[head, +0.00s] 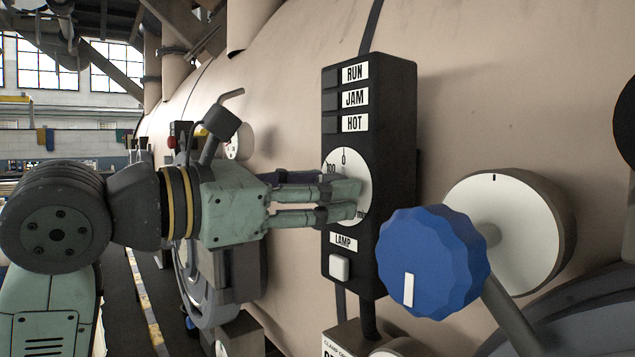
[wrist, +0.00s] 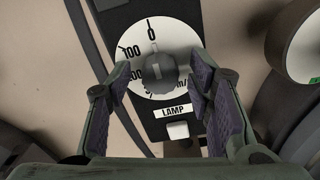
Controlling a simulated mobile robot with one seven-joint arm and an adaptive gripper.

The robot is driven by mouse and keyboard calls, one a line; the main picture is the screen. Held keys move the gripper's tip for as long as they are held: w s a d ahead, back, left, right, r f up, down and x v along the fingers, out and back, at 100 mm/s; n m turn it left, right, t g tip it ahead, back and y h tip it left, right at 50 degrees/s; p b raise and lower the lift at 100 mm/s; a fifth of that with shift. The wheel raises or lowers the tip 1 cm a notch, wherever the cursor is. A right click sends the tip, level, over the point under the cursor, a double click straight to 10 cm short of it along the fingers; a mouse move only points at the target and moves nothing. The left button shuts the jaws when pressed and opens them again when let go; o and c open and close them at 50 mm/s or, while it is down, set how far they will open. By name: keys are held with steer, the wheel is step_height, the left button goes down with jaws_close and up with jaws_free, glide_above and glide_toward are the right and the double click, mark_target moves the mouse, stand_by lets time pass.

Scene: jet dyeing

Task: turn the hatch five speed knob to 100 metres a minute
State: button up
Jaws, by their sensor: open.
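A black control box on the vessel carries a white speed dial (head: 352,163), marked 0 at the top and 100 to its left. It also shows in the wrist view (wrist: 135,42). The grey speed knob (wrist: 158,73) sits at the dial's centre; a pale line on it seems to point up towards 0. My gripper (head: 353,201) is open at the dial, and in the wrist view its purple-padded fingers (wrist: 161,78) stand either side of the knob. I cannot tell whether they touch it. In the head view the fingers hide the knob.
The box (head: 396,130) has RUN, JAM and HOT labels above the dial, and a LAMP label with a white button (head: 340,268) below. A large blue scalloped knob (head: 432,262) juts out close by on the right, before a white round dial (head: 510,225). The pale vessel wall curves behind.

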jaws_close()
stand_by(0.6)
steer(key=shift+n, duration=0.4)
steer(key=n+b, duration=0.4)
steer(key=n, duration=0.5)
stand_by(0.5)
jaws_free()
